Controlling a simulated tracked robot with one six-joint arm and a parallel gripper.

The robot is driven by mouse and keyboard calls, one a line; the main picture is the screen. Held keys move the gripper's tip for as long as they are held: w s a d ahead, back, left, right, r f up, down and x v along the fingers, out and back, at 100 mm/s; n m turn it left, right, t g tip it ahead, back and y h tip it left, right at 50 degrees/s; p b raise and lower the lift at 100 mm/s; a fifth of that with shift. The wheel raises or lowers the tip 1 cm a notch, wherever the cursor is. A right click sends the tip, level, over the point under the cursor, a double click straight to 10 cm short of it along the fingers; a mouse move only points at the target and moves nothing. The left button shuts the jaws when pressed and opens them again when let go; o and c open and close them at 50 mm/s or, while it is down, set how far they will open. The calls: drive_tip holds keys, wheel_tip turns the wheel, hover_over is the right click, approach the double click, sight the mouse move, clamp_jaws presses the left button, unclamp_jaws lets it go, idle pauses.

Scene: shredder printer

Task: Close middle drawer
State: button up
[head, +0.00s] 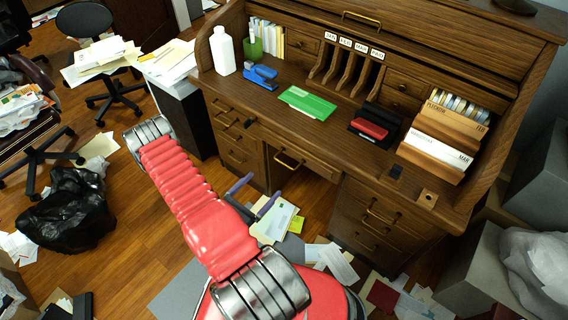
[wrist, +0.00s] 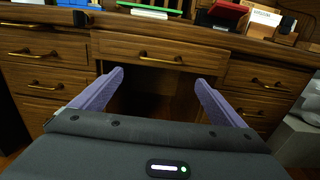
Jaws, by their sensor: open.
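The wooden roll-top desk (head: 300,120) has a middle drawer (wrist: 130,48) above its knee space, with a brass handle (wrist: 160,61) on its front. In the head view the middle drawer (head: 312,167) is beyond my gripper. I cannot tell clearly how far it stands out. My gripper (wrist: 160,77) has purple fingers spread wide and empty. It faces the desk front, just below the drawer handle in the wrist view, with no visible contact. In the head view my gripper (head: 265,188) hangs in front of the knee space, at the end of my red arm.
Side drawers with brass handles flank the knee space, left (wrist: 45,80) and right (wrist: 265,80). A blue stapler (head: 260,77), green paper (head: 307,102) and white bottle (head: 222,50) stand on the desktop. Papers (head: 335,263) litter the floor. A black bag (head: 75,208) lies left.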

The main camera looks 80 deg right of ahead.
sight(284, 163)
drive_tip(key=shift+d, duration=0.15)
drive_tip(key=shift+x, duration=6.8)
drive_tip(key=shift+s, duration=0.1)
drive_tip(key=shift+c, duration=0.3)
drive_tip(key=c, duration=1.1)
drive_tip(key=shift+x, duration=1.95)
drive_tip(key=shift+c, duration=0.2)
drive_tip(key=o, duration=1.2)
